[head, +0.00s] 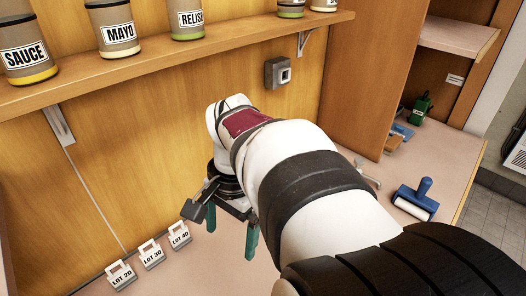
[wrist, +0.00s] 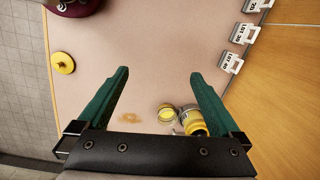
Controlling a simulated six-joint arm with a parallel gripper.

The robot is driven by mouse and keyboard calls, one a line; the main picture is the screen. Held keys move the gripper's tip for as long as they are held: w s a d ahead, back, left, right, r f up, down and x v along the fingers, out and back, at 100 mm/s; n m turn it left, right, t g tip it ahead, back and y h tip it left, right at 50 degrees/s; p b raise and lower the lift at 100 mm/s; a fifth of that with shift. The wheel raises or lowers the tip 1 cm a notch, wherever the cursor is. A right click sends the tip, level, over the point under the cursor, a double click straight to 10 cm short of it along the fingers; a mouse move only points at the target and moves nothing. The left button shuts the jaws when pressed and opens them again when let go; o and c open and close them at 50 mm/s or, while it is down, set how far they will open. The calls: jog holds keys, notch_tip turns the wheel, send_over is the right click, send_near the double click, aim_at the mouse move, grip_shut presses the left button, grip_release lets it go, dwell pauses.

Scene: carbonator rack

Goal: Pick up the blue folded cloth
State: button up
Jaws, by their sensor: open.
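No blue folded cloth can be made out for certain in either view. In the head view a small blue item (head: 403,131) lies on the counter at the right, beside a green bottle; it is too small to tell what it is. My gripper (head: 231,230) points down over the counter near the back panel, partly hidden by my arm. In the wrist view my gripper (wrist: 159,75) has its green fingers wide apart, with bare counter between them and nothing held.
A blue-handled roller (head: 415,199) lies on the right counter. Lot tags (head: 151,254) line the back panel under a shelf (head: 150,67) of jars. The wrist view shows a yellow jar (wrist: 191,123), a yellow round piece (wrist: 63,62), a brown stain (wrist: 130,117) and a dark red object (wrist: 75,6).

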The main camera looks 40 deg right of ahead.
jog(key=w+d+f+m, duration=0.1)
jog(key=d+m, duration=0.6)
jog(key=d, duration=0.7)
jog(key=s+d+f+m+h, duration=0.1)
jog(key=s+d+f+m, duration=0.25)
jog(key=d, duration=0.65)
jog(key=s+d+f+m, duration=0.2)
jog(key=s+d+m, duration=0.3)
jog(key=d, duration=0.4)
jog(key=s+d+f+m, duration=0.45)
jog(key=s+d, duration=0.25)
jog(key=s, duration=0.2)
jog(key=f, duration=1.4)
jog(key=shift+s+d+f, duration=0.15)
jog(key=shift+s+f, duration=0.05)
jog(key=shift+s, duration=0.15)
jog(key=c, duration=1.2)
jog(key=shift+c, duration=0.2)
jog(key=shift+r, duration=0.15)
